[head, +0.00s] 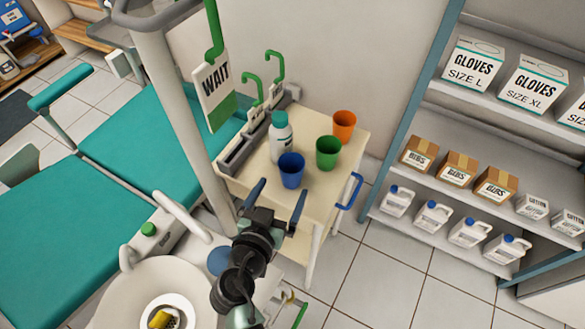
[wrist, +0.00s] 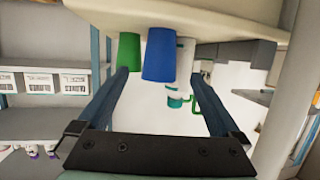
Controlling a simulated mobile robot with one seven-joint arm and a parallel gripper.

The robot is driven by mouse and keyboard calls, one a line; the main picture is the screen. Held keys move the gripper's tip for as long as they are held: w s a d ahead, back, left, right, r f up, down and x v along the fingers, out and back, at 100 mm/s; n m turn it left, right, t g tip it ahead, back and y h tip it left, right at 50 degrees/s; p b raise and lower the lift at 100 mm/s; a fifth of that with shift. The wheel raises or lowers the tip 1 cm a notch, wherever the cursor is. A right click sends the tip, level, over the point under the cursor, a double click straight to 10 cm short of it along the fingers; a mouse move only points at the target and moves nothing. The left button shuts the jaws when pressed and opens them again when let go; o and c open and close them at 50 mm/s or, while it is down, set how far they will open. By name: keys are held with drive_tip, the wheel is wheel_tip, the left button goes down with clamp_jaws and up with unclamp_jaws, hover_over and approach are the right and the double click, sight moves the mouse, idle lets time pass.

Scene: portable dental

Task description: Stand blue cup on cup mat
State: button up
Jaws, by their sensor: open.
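The blue cup (head: 292,170) stands upright near the front of a cream cart top. It also shows in the wrist view (wrist: 159,55), where the picture is upside down. My gripper (head: 281,197) is open and empty, its fingers pointing toward the cup from the near side. In the wrist view, the cup appears between the two fingers (wrist: 160,78), with no clear contact. A flat round blue disc (head: 219,261), seemingly the cup mat, lies on a pale surface left of my wrist; my arm may hide part of its edge.
A green cup (head: 328,153) stands close right of the blue cup, with an orange cup (head: 344,126) behind. A white bottle (head: 281,138) stands at the blue cup's back left. A round basin (head: 117,302) lies left of the disc. A blue handle (head: 350,192) juts from the cart.

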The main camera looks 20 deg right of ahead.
sight(288, 178)
drive_tip(key=shift+x, duration=4)
drive_tip(key=c, duration=1.5)
